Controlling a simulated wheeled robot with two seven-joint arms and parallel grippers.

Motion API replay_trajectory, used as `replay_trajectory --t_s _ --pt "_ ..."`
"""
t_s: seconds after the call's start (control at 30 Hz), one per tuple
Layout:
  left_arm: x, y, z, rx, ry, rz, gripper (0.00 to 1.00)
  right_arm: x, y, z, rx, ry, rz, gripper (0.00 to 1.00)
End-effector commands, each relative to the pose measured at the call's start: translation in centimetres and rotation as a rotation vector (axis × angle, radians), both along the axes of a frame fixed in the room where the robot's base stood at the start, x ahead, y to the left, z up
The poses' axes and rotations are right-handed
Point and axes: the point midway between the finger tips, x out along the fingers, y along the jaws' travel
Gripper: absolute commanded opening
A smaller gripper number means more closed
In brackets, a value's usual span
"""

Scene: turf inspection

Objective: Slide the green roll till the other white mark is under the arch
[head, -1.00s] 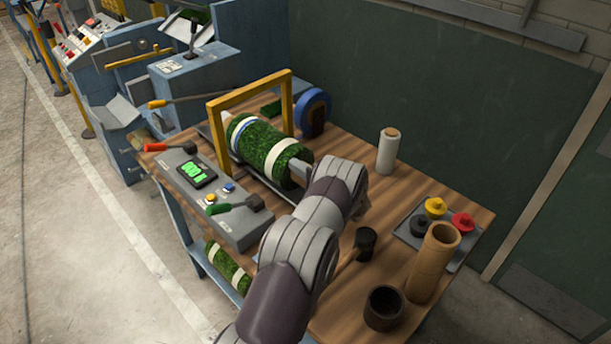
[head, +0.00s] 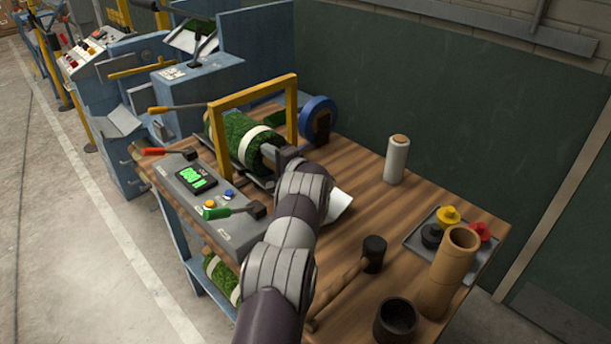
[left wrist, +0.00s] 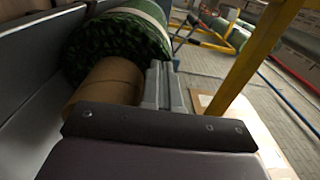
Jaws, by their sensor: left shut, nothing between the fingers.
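The green roll (head: 226,128) lies in its trough on the workbench, partly through the yellow arch (head: 250,92). One white mark (head: 253,146) circles the roll near its near end and shows between the arch posts; I cannot tell if it is exactly under the bar. The other mark is hidden. My left gripper (head: 282,158) is shut and empty at the roll's near end. In the left wrist view its fingers (left wrist: 164,86) are beside the brown core (left wrist: 105,84), close to or touching the green end face (left wrist: 115,42). My right gripper is not in view.
A control box (head: 205,190) with a green display and levers stands left of the trough.

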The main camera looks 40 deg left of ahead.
Motion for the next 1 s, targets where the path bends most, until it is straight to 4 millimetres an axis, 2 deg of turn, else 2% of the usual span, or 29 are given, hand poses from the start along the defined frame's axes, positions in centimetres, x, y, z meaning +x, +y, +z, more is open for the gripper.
replay_trajectory --t_s 0.13,0.4,0.5,0.63,0.83,0.93,0.97,1.0 --pt "-0.1 -2.5 0.0 0.000 0.002 -0.004 0.00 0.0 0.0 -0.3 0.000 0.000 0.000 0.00" --pt "-0.8 -9.7 -0.1 0.000 0.001 -0.004 0.00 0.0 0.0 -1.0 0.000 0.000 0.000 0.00" --pt "-1.0 -11.3 -0.1 0.000 0.000 -0.002 0.00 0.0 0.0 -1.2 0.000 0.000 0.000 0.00" --pt "-1.2 -12.4 -0.1 -0.001 0.000 -0.002 0.00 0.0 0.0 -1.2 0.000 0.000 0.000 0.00" --pt "-1.1 -12.5 0.1 -0.002 -0.004 -0.006 0.00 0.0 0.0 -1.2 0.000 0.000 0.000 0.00" --pt "0.8 -13.9 1.1 -0.060 -0.089 -0.123 0.00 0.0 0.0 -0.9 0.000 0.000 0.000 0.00" --pt "2.0 -15.1 1.6 -0.105 -0.138 -0.196 0.00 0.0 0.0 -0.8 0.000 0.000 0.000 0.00" --pt "3.6 -17.3 2.3 -0.197 -0.216 -0.315 0.00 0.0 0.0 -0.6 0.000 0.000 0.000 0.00"
